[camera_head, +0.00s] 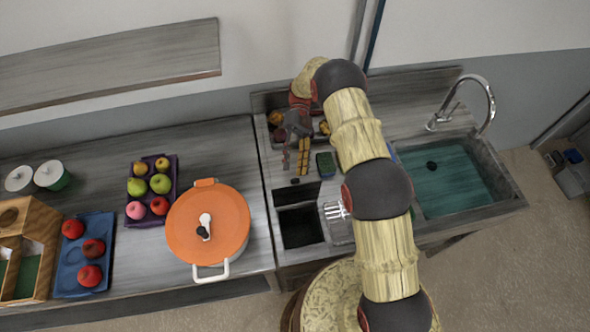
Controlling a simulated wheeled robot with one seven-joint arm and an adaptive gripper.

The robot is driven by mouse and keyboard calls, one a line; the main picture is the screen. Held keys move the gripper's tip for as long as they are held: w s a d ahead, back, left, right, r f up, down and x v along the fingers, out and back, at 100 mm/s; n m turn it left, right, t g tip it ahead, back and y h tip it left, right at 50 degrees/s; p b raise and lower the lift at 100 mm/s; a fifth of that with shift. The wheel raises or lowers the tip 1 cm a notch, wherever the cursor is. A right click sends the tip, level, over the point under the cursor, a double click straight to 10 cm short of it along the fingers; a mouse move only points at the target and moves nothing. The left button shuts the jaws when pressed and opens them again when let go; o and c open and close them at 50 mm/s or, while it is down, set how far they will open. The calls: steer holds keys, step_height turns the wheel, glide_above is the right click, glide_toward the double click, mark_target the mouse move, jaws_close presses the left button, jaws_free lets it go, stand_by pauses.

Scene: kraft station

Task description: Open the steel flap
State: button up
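A dark grey panel (297,194), which looks like the steel flap, lies at the back edge of a dark square opening (301,226) in the counter, left of my arm. At this size I cannot tell how far it is tilted. My gripper (294,165) is behind the panel, over the back part of the counter, pointing down toward the front. It appears apart from the panel. My arm covers part of the counter right of the opening.
A slotted light grey piece (335,211) sits right of the opening. An orange-lidded pot (207,222) stands left. A sink (455,180) with a tap (487,100) is at the right.

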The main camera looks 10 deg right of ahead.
steer(key=shift+r, duration=2.6)
steer(key=s+d+r+n+t+h+b, duration=0.2)
steer(key=s+d+r+n+t+b, duration=0.3)
steer(key=s+r+n+t+b, duration=0.65)
steer(key=s+d+f+n+t+b, duration=0.2)
steer(key=s+n+t+b, duration=0.1)
steer(key=n, duration=0.6)
steer(key=s+d+f+n+t+h+b, duration=0.1)
steer(key=s+d+f+n+t+b, duration=0.2)
steer(key=n, duration=0.6)
steer(key=shift+s+t+h, duration=0.3)
steer(key=shift+s+t, duration=0.8)
steer(key=shift+t, duration=0.25)
steer(key=shift+d, duration=0.1)
